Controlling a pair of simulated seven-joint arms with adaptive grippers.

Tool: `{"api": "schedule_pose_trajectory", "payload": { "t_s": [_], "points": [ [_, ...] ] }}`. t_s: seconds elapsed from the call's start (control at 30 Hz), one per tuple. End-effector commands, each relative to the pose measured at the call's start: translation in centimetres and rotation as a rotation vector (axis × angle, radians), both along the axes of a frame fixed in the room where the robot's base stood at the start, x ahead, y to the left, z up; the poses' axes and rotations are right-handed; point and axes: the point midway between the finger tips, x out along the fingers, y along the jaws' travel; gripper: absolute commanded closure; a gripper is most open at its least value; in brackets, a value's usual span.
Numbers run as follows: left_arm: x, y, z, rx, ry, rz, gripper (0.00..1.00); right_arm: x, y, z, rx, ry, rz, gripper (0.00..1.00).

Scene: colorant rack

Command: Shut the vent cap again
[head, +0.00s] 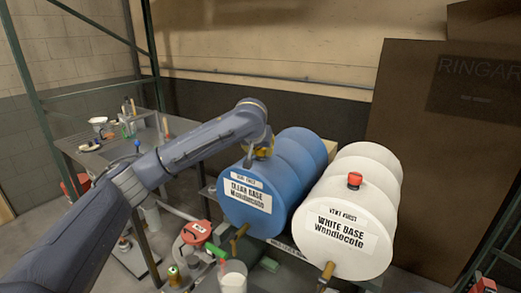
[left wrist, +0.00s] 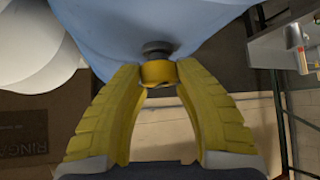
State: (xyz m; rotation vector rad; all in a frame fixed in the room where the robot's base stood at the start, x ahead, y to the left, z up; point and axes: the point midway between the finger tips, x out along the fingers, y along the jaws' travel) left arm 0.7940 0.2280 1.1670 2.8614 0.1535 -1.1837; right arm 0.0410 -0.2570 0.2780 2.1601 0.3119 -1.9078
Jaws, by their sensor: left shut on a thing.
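The blue drum (head: 294,160) labelled "CLEAR BASE" lies on its side on the rack. My left gripper (head: 263,153) is over the upper front of this drum, with its yellow fingers pointing down. In the left wrist view the fingers are shut on the yellow vent cap (left wrist: 157,72), one finger on each side. A dark grey fitting (left wrist: 157,49) sits between the cap and the blue drum wall (left wrist: 210,22). The head view mostly hides this cap behind the gripper. I cannot tell how tightly the cap is seated.
The white drum (head: 375,187) labelled "WHITE BASE", with a red cap (head: 354,180) on top, lies close on the right. Taps stick out below both drum fronts. A red-lidded container (head: 196,232) and a white cup (head: 233,277) stand below. A grey table (head: 85,160) is at left.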

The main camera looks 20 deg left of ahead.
Motion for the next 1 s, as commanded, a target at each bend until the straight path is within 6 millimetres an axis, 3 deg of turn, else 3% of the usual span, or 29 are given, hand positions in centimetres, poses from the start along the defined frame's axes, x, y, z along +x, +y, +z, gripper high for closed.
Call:
{"api": "schedule_pose_trajectory", "payload": {
  "t_s": [0.37, 1.0],
  "points": [
    [0.03, 0.15, -0.16, -0.001, 0.001, -0.075, 0.96, -0.03, 0.01, 0.0, 0.0, 0.0, 0.0, 0.65],
    [0.12, 0.17, -0.12, -0.005, 0.001, -0.64, 0.96, -0.05, 0.02, -0.01, 0.0, 0.0, 0.0, 0.65]
  ]
}}
